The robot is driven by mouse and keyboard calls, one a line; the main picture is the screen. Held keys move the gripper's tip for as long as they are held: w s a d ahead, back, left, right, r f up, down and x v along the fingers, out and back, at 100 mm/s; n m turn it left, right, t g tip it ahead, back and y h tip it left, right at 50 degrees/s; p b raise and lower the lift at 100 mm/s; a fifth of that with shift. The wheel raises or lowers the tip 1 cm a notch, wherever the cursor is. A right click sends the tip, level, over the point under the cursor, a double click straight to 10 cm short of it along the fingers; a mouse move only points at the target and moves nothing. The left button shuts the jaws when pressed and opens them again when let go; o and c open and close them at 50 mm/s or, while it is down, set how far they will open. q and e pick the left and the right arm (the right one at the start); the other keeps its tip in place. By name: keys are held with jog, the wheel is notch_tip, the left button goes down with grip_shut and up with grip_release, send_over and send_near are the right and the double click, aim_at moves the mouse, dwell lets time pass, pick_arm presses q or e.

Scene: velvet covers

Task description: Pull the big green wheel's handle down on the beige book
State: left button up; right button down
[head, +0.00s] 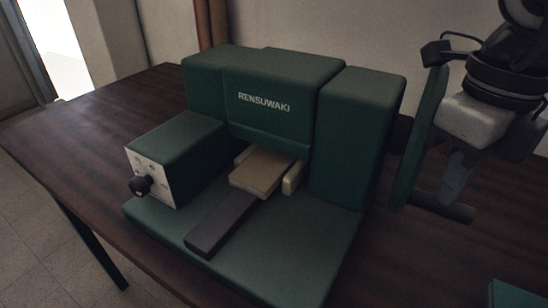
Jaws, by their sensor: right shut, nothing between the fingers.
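The green machine (275,75), marked RENSUWAKI, stands on the table. The beige book (262,172) lies flat in its central opening, between small beige side pieces. The big green wheel (418,140) shows nearly edge-on at the machine's right side. Its dark handle (446,207) sticks out to the right from the wheel's lower part. My right gripper (453,190) points down just above the handle, with its fingers shut and empty. The fingertips overlap the handle in the picture; I cannot tell whether they touch it. My left gripper is out of view.
A dark grey bar (222,228) extends forward from the book over the machine's green base. A green box with a pale front and a black knob (141,185) sits at the left. A green object (515,295) shows at the lower right. The wooden table (60,135) is clear at left.

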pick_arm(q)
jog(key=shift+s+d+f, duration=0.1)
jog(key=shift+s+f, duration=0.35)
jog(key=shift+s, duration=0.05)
pick_arm(e)
jog(key=shift+f, duration=0.1)
pick_arm(q)
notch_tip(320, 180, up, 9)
jog(key=p, duration=0.8)
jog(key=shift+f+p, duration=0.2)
jog(key=shift+p, duration=0.15)
pick_arm(e)
notch_tip(320, 180, up, 13)
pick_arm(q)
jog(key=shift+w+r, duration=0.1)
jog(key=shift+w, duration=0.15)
pick_arm(e)
jog(key=shift+f, duration=0.15)
